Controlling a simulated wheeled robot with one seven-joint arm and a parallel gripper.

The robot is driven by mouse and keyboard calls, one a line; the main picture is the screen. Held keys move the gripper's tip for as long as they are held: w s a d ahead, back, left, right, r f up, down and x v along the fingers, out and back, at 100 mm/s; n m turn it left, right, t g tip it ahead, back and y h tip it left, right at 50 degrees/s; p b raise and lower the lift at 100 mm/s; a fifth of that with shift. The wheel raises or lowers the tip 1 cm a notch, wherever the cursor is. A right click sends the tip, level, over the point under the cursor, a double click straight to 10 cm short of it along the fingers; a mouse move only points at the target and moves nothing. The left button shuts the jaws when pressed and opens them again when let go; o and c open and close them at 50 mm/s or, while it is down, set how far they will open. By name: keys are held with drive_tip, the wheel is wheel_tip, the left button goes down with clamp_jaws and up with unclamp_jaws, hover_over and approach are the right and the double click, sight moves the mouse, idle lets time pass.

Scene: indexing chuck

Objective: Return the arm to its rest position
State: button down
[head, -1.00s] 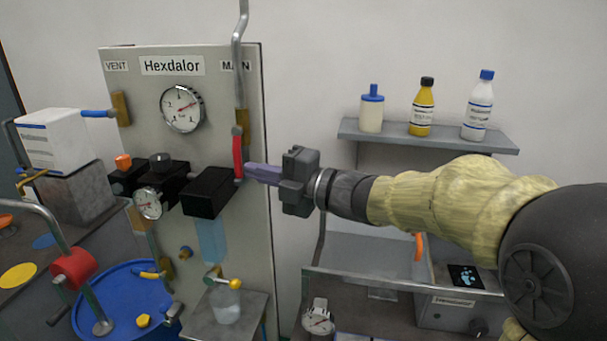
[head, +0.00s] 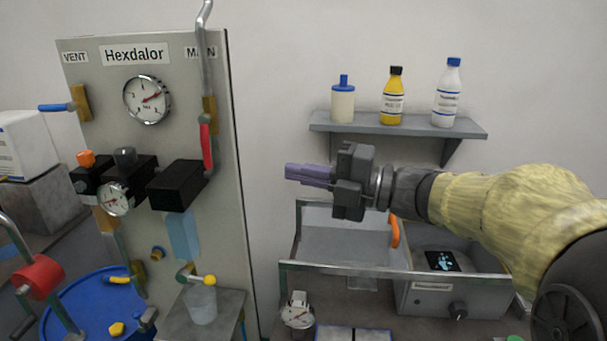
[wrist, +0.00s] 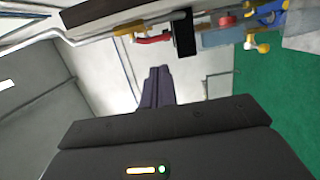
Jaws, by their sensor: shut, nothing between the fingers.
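My gripper (head: 309,174) is in the middle of the head view, with its purple-grey fingers pointing left and closed together. Nothing is between them. The fingers also show in the wrist view (wrist: 157,86). The gripper is in free air to the right of the grey Hexdalor panel (head: 225,250), apart from it. The red lever (head: 207,147) under the MAIN label hangs down along its pipe, left of the fingertips. The lever also shows in the wrist view (wrist: 153,39). My arm reaches in from the right.
A wall shelf (head: 400,126) with several bottles stands above and behind the gripper. A blue drum (head: 85,305) stands at lower left.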

drive_tip(key=shift+w, duration=0.1)
drive_tip(key=w+d+f+m+t+h+p, duration=0.1)
drive_tip(key=w+d+f+m+t+h, duration=0.35)
drive_tip(key=w+m+t+h, duration=0.55)
drive_tip(key=s+d+f+m+g+h+p, duration=0.1)
drive_tip(key=d+f+m+g+h, duration=0.15)
drive_tip(key=d+f+m, duration=0.65)
drive_tip(key=s+f+m+g+h+p, duration=0.1)
drive_tip(key=s+f+m+g+h, duration=0.4)
drive_tip(key=s+f+m+g, duration=0.6)
drive_tip(key=s+f+m, duration=0.2)
drive_tip(key=s+f, duration=0.2)
drive_tip(key=s, duration=0.4)
drive_tip(key=shift+d+f+p, duration=0.4)
drive_tip(key=shift+w, duration=0.1)
